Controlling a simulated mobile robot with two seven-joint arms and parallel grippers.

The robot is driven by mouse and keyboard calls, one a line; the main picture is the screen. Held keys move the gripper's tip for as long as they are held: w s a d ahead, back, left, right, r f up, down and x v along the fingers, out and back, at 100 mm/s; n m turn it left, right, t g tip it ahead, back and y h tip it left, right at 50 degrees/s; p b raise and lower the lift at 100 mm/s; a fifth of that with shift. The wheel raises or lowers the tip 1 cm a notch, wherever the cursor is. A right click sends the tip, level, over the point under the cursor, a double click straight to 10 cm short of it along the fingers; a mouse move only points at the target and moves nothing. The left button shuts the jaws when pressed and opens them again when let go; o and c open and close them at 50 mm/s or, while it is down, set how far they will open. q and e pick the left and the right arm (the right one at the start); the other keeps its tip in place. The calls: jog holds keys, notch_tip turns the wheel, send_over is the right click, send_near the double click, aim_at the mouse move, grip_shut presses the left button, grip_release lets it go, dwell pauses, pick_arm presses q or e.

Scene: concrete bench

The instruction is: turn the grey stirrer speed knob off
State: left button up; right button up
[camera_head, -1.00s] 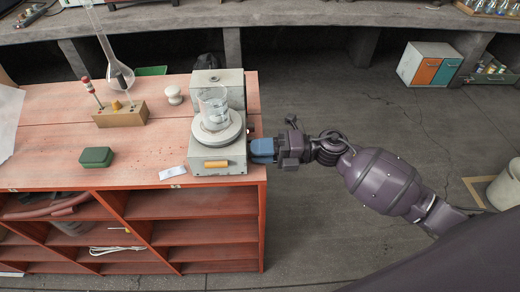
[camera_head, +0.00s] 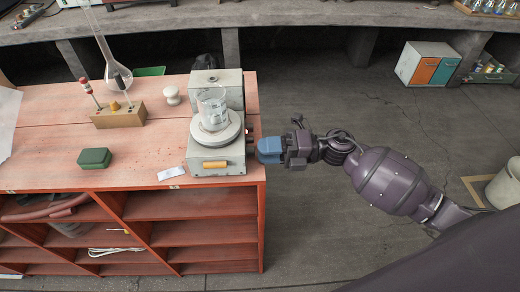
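The stirrer (camera_head: 200,157) is a pale grey box with a round plate on top, near the right end of the red bench top. A glass beaker (camera_head: 212,105) stands on its plate. An orange-yellow part (camera_head: 215,165) shows on its front face. Small dark parts (camera_head: 249,136) stick out from its right side; I cannot tell clearly which is the grey speed knob. My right gripper (camera_head: 260,151), with blue fingers, is just right of the stirrer and points left at that side. A narrow gap seems to show between them. Its finger opening is not clear. My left gripper is out of view.
A green box (camera_head: 95,158), a white paper strip (camera_head: 171,172), a white knob-like piece (camera_head: 170,95) and a wooden block (camera_head: 119,116) with a flask above it are on the red bench top (camera_head: 140,160). The floor right of the bench is clear around my arm.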

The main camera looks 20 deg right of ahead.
jog(key=v, duration=0.9)
jog(key=shift+w, duration=0.1)
jog(key=w+d+r+m+t+h, duration=0.1)
jog(key=w+m+t+h, duration=0.15)
jog(key=m+t, duration=0.3)
jog(key=w+d+r+m+t+h, duration=0.1)
jog(key=w+d+m+t+h, duration=0.1)
jog(key=w+m+t, duration=0.3)
jog(key=s+d+f+m+t+h, duration=0.25)
jog(key=f+m+h, duration=0.45)
jog(key=m, duration=0.5)
jog(key=s+a+f+m+g+h, duration=0.1)
jog(key=s+f+m+g+h, duration=0.2)
jog(key=s, duration=0.7)
jog(key=s+a+f+m+g+h, duration=0.2)
jog(key=s+f+m+g+h, duration=0.1)
jog(key=s+f+m, duration=0.5)
notch_tip(320, 180, down, 3)
jog(key=s+g, duration=0.1)
jog(key=s, duration=0.1)
jog(key=shift+s+f, duration=0.2)
jog(key=shift+s, duration=0.15)
jog(key=shift+m, duration=0.25)
